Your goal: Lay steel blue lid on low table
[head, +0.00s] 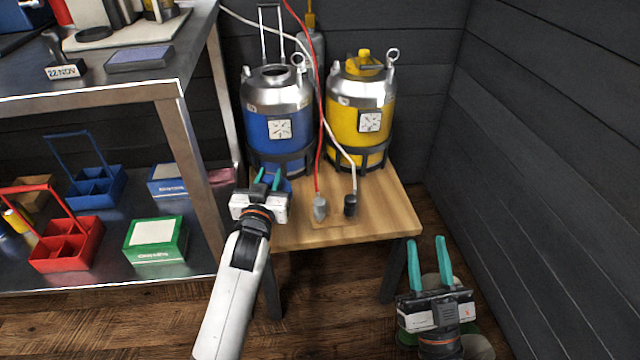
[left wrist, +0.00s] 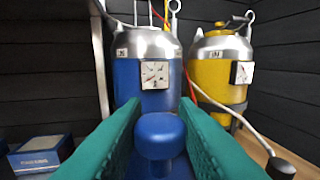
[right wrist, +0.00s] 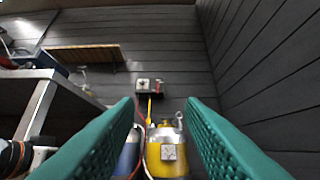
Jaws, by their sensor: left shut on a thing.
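The steel blue lid (left wrist: 160,136) with its round knob is between the fingers of my left gripper (head: 268,180), which is shut on the knob. In the head view the lid (head: 285,185) is mostly hidden behind the gripper, over the left part of the low wooden table (head: 385,205). I cannot tell whether it touches the tabletop. The blue keg (head: 275,110) stands just behind it with an open round top. My right gripper (head: 428,262) is open and empty, in front of the table at the right.
A yellow keg (head: 362,115) with a yellow lid stands at the back right of the table. Two hose ends (head: 320,207) sit at the table's front, with red and white hoses rising. A metal shelf (head: 195,150) with caddies and boxes is at left.

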